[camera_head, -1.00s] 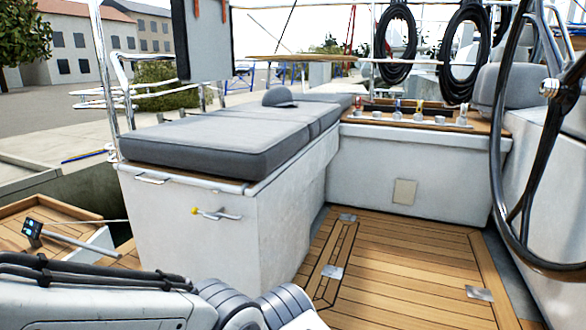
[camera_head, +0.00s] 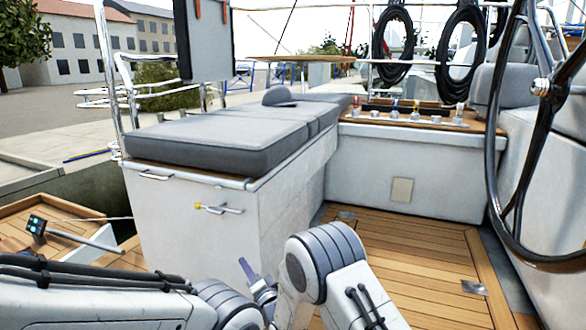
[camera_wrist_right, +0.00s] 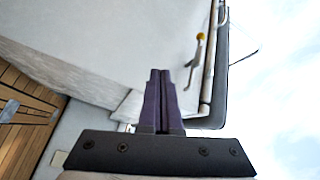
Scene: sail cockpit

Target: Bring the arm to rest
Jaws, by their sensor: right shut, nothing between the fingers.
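My right gripper (camera_head: 246,268) shows low in the middle of the head view, in front of the white locker, partly hidden by my own arm. Its purple fingers also show in the right wrist view (camera_wrist_right: 160,102), pressed together with nothing between them. In the wrist view the fingers point toward the locker's white side and a small lever handle with a yellow end. My right arm is bent, with its rounded grey-and-white joint raised over the deck. My left gripper is not in view.
The white locker (camera_head: 190,226) carries grey cushions (camera_head: 215,140) and a grey cap (camera_head: 277,97). A lever handle (camera_head: 217,208) is on its side. Bare teak deck (camera_head: 400,265) lies to the right, with the black steering wheel (camera_head: 493,170) at the right edge.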

